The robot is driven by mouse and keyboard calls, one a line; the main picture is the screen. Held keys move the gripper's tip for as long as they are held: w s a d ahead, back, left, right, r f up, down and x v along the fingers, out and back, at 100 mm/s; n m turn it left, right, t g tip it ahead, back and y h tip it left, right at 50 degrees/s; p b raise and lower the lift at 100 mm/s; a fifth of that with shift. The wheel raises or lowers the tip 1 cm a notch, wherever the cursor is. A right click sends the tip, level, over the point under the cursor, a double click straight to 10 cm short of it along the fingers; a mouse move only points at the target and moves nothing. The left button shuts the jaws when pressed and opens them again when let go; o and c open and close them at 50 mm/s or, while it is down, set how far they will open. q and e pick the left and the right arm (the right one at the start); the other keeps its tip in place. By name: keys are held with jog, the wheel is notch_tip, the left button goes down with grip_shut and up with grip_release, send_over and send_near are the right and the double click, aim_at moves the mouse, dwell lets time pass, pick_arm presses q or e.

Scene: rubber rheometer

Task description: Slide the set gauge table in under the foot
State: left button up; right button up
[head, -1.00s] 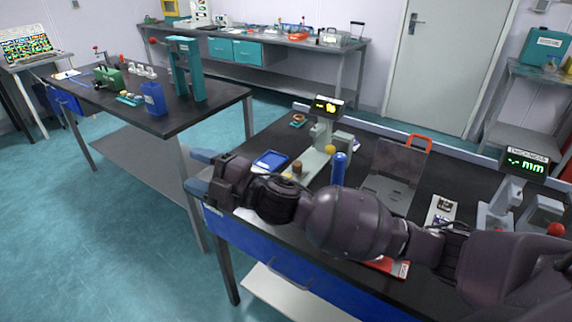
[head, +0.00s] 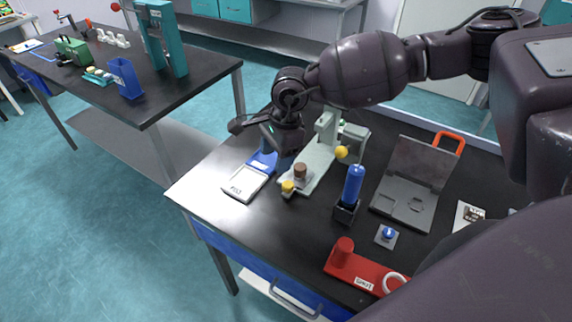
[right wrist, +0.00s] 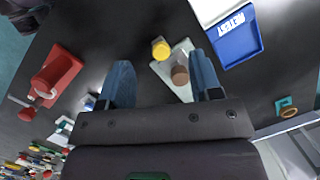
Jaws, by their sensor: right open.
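The pale green gauge (head: 326,130) stands on the dark table, its upper part partly behind my right arm. Its long pale base (head: 317,163) runs toward the front left. A brown cylinder (head: 300,173) sits on the base, and a yellow-topped piece (head: 287,188) is at its near end. I cannot pick out the foot. My right gripper (head: 279,158) points down beside the base, left of the gauge column. In the right wrist view the gripper (right wrist: 162,80) is open and empty. The brown cylinder (right wrist: 180,75) and yellow piece (right wrist: 161,48) show between its blue fingers. My left gripper is not in view.
A white tray (head: 243,187) and a blue tray (head: 263,160) lie left of the base. A yellow ball (head: 341,152), a blue cylinder in a black holder (head: 346,212), a grey hinged plate (head: 400,200) and a red block (head: 350,262) stand to the right. The front left tabletop is bare.

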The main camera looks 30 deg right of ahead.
aim_at(289, 183)
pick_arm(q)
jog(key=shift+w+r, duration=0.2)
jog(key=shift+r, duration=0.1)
pick_arm(e)
jog(key=d+f, duration=0.1)
jog(key=f, duration=0.2)
jog(key=d+f+n+h, duration=0.1)
jog(key=f, duration=0.3)
jog(key=d+f+n+h, duration=0.1)
jog(key=f, duration=0.3)
jog(key=shift+d, duration=0.2)
